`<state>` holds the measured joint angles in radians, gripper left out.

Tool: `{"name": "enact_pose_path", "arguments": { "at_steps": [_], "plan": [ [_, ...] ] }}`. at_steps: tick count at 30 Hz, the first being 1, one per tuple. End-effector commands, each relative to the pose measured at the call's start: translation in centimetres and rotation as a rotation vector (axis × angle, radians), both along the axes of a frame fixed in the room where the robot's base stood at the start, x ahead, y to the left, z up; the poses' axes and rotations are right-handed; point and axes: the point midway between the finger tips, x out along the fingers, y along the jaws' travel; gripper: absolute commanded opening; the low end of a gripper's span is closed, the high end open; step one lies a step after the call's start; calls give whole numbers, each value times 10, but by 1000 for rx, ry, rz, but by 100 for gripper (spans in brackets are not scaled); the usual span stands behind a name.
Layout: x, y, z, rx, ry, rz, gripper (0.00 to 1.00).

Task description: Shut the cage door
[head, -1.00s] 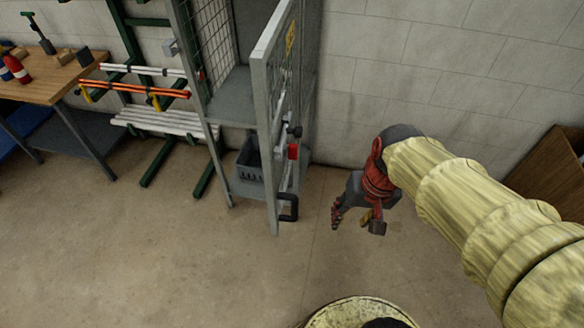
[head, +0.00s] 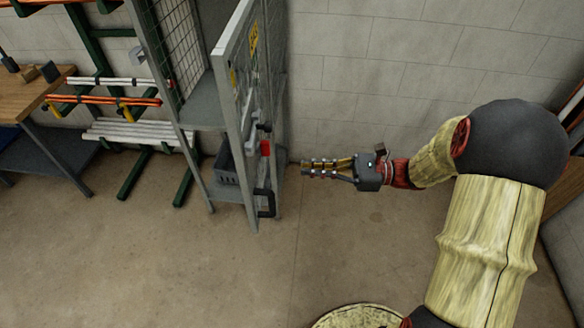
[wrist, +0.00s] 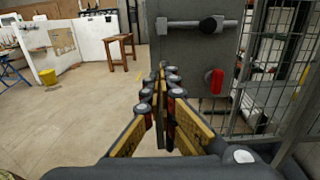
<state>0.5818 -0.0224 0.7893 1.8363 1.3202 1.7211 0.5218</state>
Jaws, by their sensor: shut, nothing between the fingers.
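The grey cage door (head: 233,105) stands open in the head view, swung out from the cage (head: 203,112) and seen nearly edge-on. A black pull handle (head: 266,203) is low on it, with a red part (head: 265,148) above. In the wrist view the door's lock plate (wrist: 190,65) carries a sliding bolt with a black knob (wrist: 211,25) and a red tab (wrist: 214,82). My gripper (head: 306,168) is shut and empty, to the right of the door, pointing left at it. In the wrist view the closed fingertips (wrist: 163,72) overlap the plate's left edge; contact cannot be told.
A grey crate (head: 226,165) sits low inside the cage. A rack with orange and white pipes (head: 105,100) and a wooden workbench (head: 28,88) stand left. The floor (head: 150,255) in front is clear. A block wall (head: 385,60) is behind my gripper.

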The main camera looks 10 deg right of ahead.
Motion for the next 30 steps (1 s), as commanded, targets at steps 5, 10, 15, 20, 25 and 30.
{"name": "enact_pose_path", "arguments": {
  "at_steps": [5,10,15,20,25,30],
  "plan": [
    [8,31,-2,-2,-1,6,0],
    [17,64,-2,-3,-2,6,0],
    [25,94,-3,-3,-2,6,0],
    [32,113,-2,-2,-1,4,0],
    [35,123,-1,-3,-1,2,0],
    [36,124,-1,-3,-1,1,0]
  ]
}}
